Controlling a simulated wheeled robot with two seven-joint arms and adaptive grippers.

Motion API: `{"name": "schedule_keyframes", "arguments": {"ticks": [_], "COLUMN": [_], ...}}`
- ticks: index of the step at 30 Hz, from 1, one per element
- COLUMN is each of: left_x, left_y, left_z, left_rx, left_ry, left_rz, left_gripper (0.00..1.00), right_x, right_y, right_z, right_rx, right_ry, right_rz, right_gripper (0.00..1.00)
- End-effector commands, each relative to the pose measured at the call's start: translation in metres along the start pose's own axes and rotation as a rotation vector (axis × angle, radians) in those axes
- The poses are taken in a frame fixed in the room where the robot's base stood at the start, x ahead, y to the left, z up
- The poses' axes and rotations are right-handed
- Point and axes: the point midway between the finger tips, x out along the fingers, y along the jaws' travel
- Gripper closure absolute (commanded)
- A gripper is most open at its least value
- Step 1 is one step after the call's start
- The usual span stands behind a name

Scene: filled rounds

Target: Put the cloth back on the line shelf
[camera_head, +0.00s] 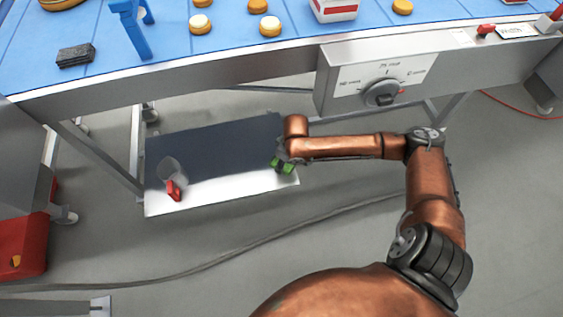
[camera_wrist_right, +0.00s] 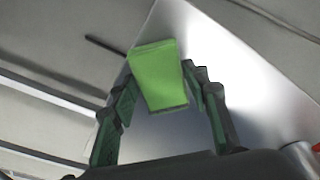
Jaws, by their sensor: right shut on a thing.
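The cloth (camera_wrist_right: 158,75) is a bright green folded piece. It sits between the fingertips of my right gripper (camera_wrist_right: 157,85), which is shut on it. In the head view the green cloth (camera_head: 284,165) shows only partly beside my right gripper (camera_head: 281,160), over the right end of the low metal shelf (camera_head: 230,188) under the conveyor. I cannot tell whether the cloth touches the shelf. My left gripper is not in view.
The shelf's middle is clear. Above is the blue conveyor (camera_head: 215,55) with filled rounds, and a control box with a dial (camera_head: 380,93).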

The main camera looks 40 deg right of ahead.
Motion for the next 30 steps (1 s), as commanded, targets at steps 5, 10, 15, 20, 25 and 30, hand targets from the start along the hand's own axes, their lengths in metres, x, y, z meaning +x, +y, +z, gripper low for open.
{"name": "schedule_keyframes", "arguments": {"ticks": [5,10,15,20,25,30], "left_x": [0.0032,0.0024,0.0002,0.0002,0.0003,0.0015], "left_y": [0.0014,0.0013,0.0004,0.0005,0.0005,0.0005], "left_z": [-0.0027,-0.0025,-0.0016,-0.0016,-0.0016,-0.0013], "left_rx": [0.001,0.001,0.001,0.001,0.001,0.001], "left_ry": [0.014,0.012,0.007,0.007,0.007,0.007], "left_rz": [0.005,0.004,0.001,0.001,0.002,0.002], "left_gripper": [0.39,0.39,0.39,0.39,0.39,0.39], "right_x": [0.0018,0.0017,0.0042,0.0043,0.0042,0.0027], "right_y": [-0.0001,-0.0002,-0.0005,-0.0003,-0.0003,0.0002], "right_z": [-0.0001,-0.0001,0.0003,0.0004,0.0004,0.0000], "right_rx": [0.000,0.000,0.000,0.000,0.000,0.000], "right_ry": [0.002,0.002,0.002,0.001,0.001,0.002], "right_rz": [0.000,0.000,-0.001,-0.001,-0.001,0.001], "right_gripper": [0.77,0.77,0.53,0.42,0.40,0.40]}}
